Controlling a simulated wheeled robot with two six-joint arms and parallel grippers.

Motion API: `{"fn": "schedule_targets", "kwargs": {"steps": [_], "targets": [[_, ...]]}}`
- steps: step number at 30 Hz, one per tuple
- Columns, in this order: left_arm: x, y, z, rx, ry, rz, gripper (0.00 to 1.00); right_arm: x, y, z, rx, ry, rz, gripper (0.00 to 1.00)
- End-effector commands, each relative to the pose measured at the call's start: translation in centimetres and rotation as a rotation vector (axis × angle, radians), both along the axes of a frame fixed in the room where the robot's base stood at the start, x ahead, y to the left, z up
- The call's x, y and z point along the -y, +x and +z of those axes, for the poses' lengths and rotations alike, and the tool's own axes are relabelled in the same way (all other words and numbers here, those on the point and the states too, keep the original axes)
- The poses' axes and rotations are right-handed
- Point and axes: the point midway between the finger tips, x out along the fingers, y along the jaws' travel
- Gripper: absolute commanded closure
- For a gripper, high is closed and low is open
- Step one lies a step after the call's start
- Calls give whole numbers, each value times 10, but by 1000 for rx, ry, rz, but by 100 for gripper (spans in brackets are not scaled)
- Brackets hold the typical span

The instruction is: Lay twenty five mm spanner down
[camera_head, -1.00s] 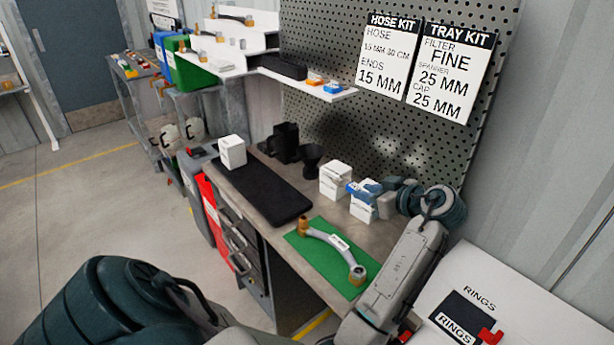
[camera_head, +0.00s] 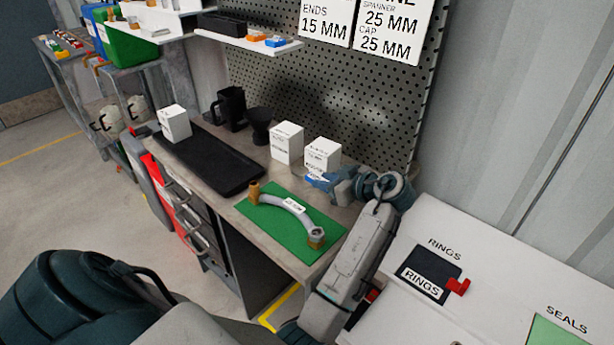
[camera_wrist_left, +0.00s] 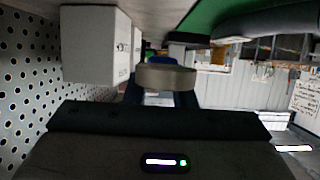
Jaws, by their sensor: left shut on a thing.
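My left gripper (camera_head: 322,181) has blue fingers and is low over the workbench, just in front of the right one of two white boxes. In the left wrist view the blue fingers (camera_wrist_left: 158,98) are shut on a grey, rounded metal piece, which I take as the spanner (camera_wrist_left: 165,78). In the head view the spanner cannot be made out, and its marking is not readable. Whether it touches the bench cannot be told. My right gripper is not in view.
A green mat (camera_head: 262,226) with a brass-ended hose (camera_head: 283,204) lies in front of the gripper. Two white boxes (camera_head: 286,143) (camera_head: 322,155) stand behind. A black tray (camera_head: 222,172) with a white box (camera_head: 175,123) is at left. A pegboard (camera_head: 330,105) rises behind the bench.

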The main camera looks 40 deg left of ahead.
Motion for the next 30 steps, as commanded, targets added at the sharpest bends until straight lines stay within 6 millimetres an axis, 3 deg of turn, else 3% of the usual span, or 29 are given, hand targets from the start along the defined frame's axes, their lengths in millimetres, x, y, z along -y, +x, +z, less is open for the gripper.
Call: {"fn": "schedule_targets", "kwargs": {"steps": [13, 24, 25, 28, 30], "targets": [[0, 0, -51, -1, 1, 0, 100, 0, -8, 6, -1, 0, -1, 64], [0, 0, -57, 1, 1, 0, 100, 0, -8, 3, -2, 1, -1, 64], [0, 0, -56, 1, 0, 0, 73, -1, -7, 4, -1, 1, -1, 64], [0, 0, -56, 1, 0, 0, 55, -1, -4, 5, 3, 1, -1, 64], [0, 0, -56, 1, 0, 0, 55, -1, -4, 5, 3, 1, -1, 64]]}}
